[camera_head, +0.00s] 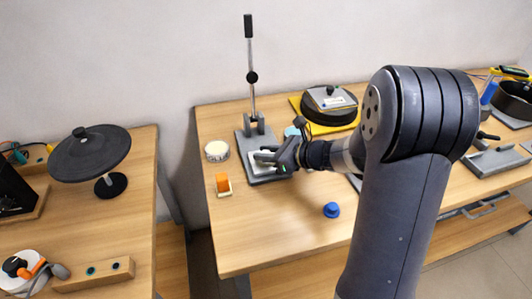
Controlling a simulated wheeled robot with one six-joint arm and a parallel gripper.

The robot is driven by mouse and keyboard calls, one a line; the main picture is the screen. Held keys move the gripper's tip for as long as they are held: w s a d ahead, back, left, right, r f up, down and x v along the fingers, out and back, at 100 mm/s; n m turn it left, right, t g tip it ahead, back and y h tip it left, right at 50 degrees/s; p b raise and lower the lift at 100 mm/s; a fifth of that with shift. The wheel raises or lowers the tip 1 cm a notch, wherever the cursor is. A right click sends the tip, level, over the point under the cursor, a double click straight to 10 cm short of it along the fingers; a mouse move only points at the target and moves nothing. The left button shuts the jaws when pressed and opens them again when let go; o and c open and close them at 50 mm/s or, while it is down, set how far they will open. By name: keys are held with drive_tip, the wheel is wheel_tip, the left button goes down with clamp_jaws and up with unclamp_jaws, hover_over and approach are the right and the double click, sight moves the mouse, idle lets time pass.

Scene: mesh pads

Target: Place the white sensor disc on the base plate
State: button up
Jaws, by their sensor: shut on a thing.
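My gripper (268,157) is over the grey base plate (256,179) of the upright lever stand, at the left part of the middle table. It is shut on a small white flat thing (257,160), which appears to be the white sensor disc. The fingers cover much of it, so its full outline is hidden. I cannot tell whether the disc touches the plate or is just above it. The plate's right part is hidden behind my gripper and wrist.
The tall lever (250,65) rises behind my gripper. A round white-topped piece (217,151) and an orange block (223,184) stand left of the plate. A blue knob (331,210) lies in front. A black round housing (329,106) stands behind. The table's front left is clear.

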drive_tip(key=shift+f, duration=0.25)
drive_tip(key=o, duration=1)
drive_tip(key=shift+r, duration=0.1)
drive_tip(key=shift+d+r, duration=0.15)
drive_tip(key=shift+r, duration=0.15)
drive_tip(key=v, duration=1.1)
drive_tip(key=shift+s+d+p, duration=0.25)
drive_tip(key=shift+p, duration=0.05)
